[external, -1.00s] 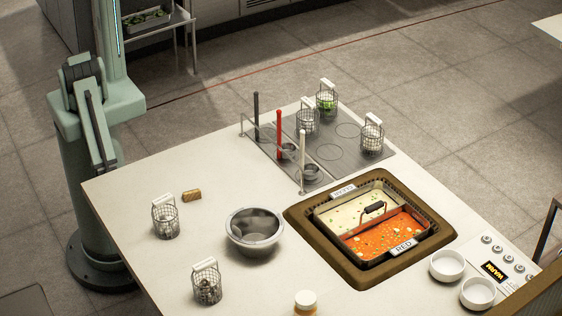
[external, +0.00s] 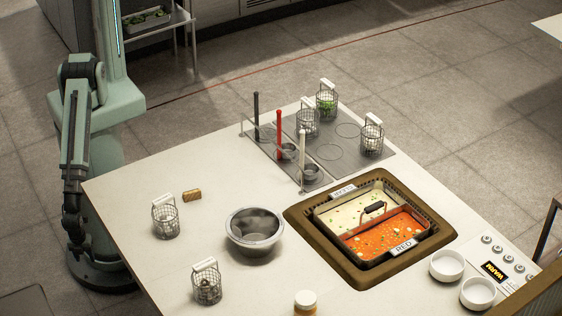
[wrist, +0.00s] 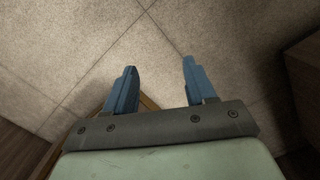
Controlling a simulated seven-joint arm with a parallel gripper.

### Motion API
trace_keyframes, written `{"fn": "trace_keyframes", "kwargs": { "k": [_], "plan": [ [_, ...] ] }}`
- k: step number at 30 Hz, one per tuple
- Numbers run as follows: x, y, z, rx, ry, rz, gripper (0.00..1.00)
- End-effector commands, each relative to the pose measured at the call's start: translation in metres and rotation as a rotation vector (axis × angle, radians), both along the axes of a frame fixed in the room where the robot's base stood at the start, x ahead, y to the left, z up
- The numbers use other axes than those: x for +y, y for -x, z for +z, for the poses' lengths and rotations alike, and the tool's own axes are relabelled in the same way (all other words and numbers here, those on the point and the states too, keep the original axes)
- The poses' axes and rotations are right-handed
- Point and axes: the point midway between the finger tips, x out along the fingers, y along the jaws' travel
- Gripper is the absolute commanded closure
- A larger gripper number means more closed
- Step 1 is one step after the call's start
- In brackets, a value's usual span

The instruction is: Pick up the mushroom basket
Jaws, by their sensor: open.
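Several wire baskets with white handles stand on the counter. The front basket (external: 207,288) holds small pale and brownish pieces that look like mushrooms, but they are too small to be sure. Another basket (external: 165,221) stands behind it, near the counter's left edge, with pale contents I cannot identify. My gripper (external: 75,238) hangs low beside the counter's left edge, apart from every basket. In the wrist view my gripper (wrist: 159,68) has its two blue fingers spread, with nothing between them but floor beyond.
A metal bowl (external: 254,238) and a small brown block (external: 192,195) are near the baskets. A divided soup pot (external: 405,243) sits in the counter. At the back, more baskets (external: 372,142) stand on a grey plate (external: 330,153). White bowls (external: 447,265) are at right.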

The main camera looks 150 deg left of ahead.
Motion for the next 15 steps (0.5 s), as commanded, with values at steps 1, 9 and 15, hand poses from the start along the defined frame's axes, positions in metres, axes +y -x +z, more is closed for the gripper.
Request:
{"fn": "trace_keyframes", "kwargs": {
  "k": [1,9,15],
  "plan": [
    [-0.015,-0.017,0.002,-0.027,0.005,-0.005,0.45],
    [-0.081,-0.094,0.034,-0.165,0.023,0.009,0.45],
    [-0.136,-0.149,0.072,-0.273,0.047,0.026,0.45]
  ]
}}
